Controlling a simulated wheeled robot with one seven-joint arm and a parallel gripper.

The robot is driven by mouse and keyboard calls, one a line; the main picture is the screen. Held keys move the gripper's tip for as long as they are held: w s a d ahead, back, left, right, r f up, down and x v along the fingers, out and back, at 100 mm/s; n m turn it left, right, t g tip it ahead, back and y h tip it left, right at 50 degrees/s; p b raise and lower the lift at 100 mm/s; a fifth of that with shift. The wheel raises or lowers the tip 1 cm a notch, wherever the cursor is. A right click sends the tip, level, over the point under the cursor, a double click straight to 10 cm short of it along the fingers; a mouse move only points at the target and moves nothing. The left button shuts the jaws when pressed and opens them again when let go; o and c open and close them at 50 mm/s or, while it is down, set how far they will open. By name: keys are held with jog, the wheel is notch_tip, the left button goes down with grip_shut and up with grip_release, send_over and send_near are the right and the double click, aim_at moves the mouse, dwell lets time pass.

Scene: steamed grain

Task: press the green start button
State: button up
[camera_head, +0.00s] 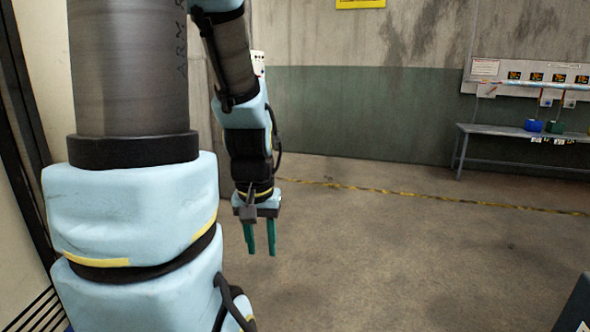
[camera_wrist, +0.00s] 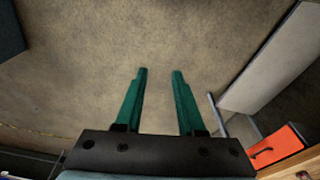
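I cannot make out a green start button in either view. My gripper (camera_head: 260,250) hangs pointing down over bare floor in the head view. Its two green fingers are apart with nothing between them, as the wrist view also shows (camera_wrist: 160,73). A small white box (camera_head: 258,62) on the wall shows behind my arm, partly hidden by it. It has small dark and red marks, too small to read.
A grey bench (camera_head: 510,136) stands at the right wall, with a blue bin (camera_head: 534,126) and a green bin (camera_head: 555,127) below a display panel (camera_head: 525,75). Yellow floor tape (camera_head: 400,192) crosses open floor. The wrist view shows an orange-red object (camera_wrist: 277,147) at lower right.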

grip_shut()
dwell(0.9)
